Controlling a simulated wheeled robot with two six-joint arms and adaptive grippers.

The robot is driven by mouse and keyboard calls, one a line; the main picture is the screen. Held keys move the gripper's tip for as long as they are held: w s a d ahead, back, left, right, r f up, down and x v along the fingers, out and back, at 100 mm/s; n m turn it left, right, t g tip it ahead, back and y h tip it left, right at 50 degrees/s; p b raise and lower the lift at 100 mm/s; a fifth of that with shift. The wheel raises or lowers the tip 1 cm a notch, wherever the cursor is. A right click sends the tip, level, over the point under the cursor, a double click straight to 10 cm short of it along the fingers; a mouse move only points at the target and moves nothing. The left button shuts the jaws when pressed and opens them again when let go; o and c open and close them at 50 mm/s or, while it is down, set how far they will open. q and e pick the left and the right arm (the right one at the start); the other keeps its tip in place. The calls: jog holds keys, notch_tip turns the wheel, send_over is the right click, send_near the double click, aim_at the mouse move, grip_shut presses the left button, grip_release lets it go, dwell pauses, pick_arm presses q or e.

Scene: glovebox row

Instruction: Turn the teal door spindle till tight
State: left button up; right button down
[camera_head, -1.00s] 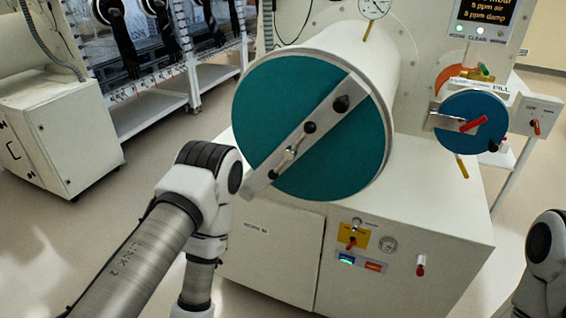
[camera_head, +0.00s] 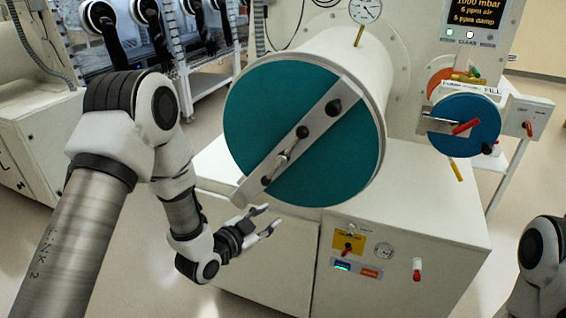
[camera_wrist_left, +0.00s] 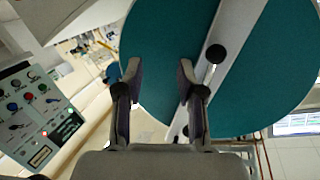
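The large teal door (camera_head: 262,118) closes the end of a white cylinder. A grey bar (camera_head: 322,117) runs diagonally across it. The spindle (camera_head: 288,155), a metal handle with dark knobs, sits near the middle of the bar. My left gripper (camera_head: 268,222) is open and empty, below the lower left edge of the door and apart from it. In the left wrist view the open fingers (camera_wrist_left: 160,85) stand in front of the teal door (camera_wrist_left: 168,40), with the bar and a dark knob (camera_wrist_left: 216,54) just right of the right finger. My right gripper is out of view.
A smaller blue door (camera_head: 468,122) with a red handle is at the right. A pressure gauge (camera_head: 367,10) stands above the cylinder. The white cabinet (camera_head: 430,215) below carries a yellow switch plate (camera_head: 349,243) and a red-tipped lever (camera_head: 417,270). Open floor lies at the left.

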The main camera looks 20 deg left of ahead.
aim_at(282, 159)
pick_arm(q)
notch_tip(282, 159, up, 12)
jog(key=w+a+t, duration=0.1)
jog(key=w+t, duration=0.2)
jog(key=x, duration=0.2)
jog(key=p+x, duration=0.1)
jog(key=x, duration=0.1)
jog(key=p+x, duration=0.1)
jog(key=x, duration=0.2)
jog(key=shift+d+f, duration=0.1)
jog(key=shift+f, duration=0.3)
jog(key=shift+w, duration=0.15)
jog(key=shift+f, duration=0.1)
grip_shut()
